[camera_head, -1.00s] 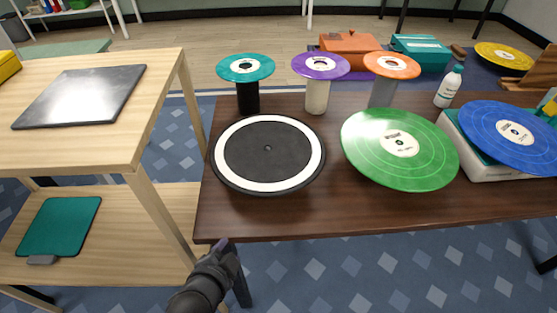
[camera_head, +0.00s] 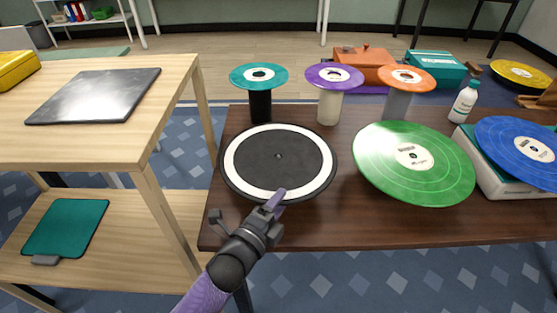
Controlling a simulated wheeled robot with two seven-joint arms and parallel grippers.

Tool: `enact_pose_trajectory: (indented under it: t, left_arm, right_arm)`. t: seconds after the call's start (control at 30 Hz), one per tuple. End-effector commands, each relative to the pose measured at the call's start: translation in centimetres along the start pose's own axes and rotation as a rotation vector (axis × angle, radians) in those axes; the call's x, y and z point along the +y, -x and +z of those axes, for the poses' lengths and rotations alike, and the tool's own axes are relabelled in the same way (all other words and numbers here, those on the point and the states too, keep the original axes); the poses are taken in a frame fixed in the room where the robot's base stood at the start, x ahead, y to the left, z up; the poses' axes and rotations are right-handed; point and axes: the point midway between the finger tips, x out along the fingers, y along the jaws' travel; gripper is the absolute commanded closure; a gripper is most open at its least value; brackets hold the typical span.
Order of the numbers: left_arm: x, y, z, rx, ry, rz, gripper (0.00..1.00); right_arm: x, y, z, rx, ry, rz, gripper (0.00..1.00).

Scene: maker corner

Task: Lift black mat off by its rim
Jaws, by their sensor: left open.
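The black mat (camera_head: 290,160) is a round dark disc with a white ring and a small centre hole. It lies at the left end of the dark brown table (camera_head: 420,224), its black edge close to the table's front. My left gripper (camera_head: 274,200) is open at the mat's near rim, with a finger overlapping the rim in the picture. I cannot tell whether it touches the mat. What lies under the mat is hidden. My right gripper is not in view.
A green record (camera_head: 385,165) sits right of the mat. A blue record (camera_head: 503,139) rests on a white box. Teal, purple and orange discs stand on posts behind. A wooden shelf unit (camera_head: 110,150) with a dark slab stands left.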

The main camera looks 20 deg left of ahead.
Motion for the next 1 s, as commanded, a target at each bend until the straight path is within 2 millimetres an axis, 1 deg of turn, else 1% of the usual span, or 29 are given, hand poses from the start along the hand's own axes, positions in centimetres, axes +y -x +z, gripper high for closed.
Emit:
enact_pose_trajectory:
  t: [0.03, 0.13, 0.33, 0.37, 0.4, 0.47, 0.5, 0.6, 1.0]
  left_arm:
    - [0.3, -1.0, 0.0, 0.001, 0.001, -0.001, 0.50]
    - [0.2, -2.1, 0.0, 0.000, 0.002, 0.000, 0.50]
    - [0.0, -2.2, 0.0, 0.000, 0.003, 0.001, 0.50]
    - [0.0, -2.2, 0.0, 0.000, 0.003, 0.001, 0.52]
    - [0.0, -2.2, 0.0, 0.000, 0.003, 0.001, 0.61]
    - [0.0, -2.2, 0.0, 0.000, 0.003, 0.001, 0.73]
    - [0.0, -2.2, 0.0, -0.001, 0.003, 0.001, 0.82]
    - [0.1, -2.2, 0.0, -0.001, 0.003, 0.001, 1.00]
    - [0.1, -2.2, 0.0, -0.001, 0.003, 0.002, 1.00]
  right_arm:
    - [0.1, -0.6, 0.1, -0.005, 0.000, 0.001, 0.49]
    - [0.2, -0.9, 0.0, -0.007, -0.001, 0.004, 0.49]
    - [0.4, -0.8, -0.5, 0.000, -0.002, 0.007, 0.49]
    - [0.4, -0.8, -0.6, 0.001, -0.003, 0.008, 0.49]
    - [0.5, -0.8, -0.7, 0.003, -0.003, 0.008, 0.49]
    - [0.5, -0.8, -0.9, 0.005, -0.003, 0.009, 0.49]
    - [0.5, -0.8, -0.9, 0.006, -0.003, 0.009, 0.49]
    - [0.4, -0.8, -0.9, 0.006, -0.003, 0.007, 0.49]
    - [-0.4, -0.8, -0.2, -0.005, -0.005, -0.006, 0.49]
